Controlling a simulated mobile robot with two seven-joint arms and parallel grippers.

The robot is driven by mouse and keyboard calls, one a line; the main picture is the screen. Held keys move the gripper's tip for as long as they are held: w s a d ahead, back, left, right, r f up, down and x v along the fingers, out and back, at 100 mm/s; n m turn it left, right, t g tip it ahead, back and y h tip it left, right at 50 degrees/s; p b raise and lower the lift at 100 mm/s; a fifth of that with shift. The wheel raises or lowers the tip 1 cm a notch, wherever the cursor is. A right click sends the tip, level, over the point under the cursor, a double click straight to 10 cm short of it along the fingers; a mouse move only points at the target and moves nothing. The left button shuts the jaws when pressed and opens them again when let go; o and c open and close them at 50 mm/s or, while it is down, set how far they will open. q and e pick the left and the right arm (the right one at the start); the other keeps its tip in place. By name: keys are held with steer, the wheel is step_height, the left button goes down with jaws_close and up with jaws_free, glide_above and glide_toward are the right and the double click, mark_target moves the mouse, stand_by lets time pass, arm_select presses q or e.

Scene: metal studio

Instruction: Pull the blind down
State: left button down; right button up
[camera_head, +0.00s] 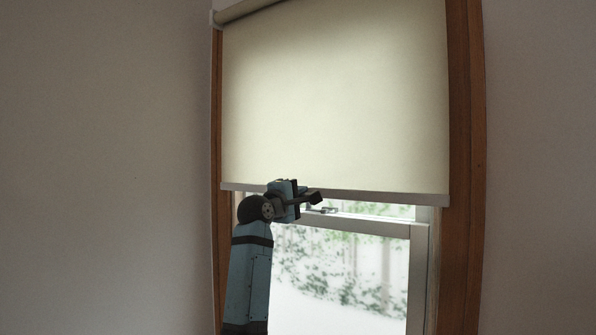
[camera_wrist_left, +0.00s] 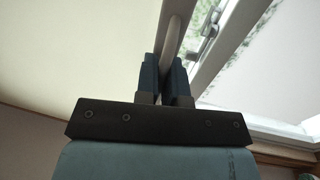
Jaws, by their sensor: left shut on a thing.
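The cream roller blind (camera_head: 335,100) hangs over the upper part of the window, and its bottom bar (camera_head: 385,196) runs across just above the sash's top rail. My left gripper (camera_head: 300,190) is at the left part of this bar. In the left wrist view, the fingers of my left gripper (camera_wrist_left: 165,75) stand on either side of the pale bottom bar (camera_wrist_left: 174,30) and are shut on it. The blind's fabric (camera_wrist_left: 75,55) fills the left of that view. My right gripper is not in view.
A wooden frame (camera_head: 464,150) borders the window. Below the bar is the white sash (camera_head: 360,224) with a metal latch (camera_head: 322,209), close to my gripper. Snowy greenery (camera_head: 350,270) shows through the glass. Bare walls lie on both sides.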

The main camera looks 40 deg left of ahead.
arm_select(q)
step_height(320, 180, down, 10)
steer(key=b, duration=0.2)
steer(key=c, duration=1.2)
jaws_free()
steer(key=shift+c, duration=0.2)
steer(key=s+d+f+b, duration=0.1)
steer(key=s+f, duration=0.1)
steer(key=s, duration=1.1)
steer(key=shift+s+d+b, duration=0.25)
steer(key=shift+d+b, duration=0.05)
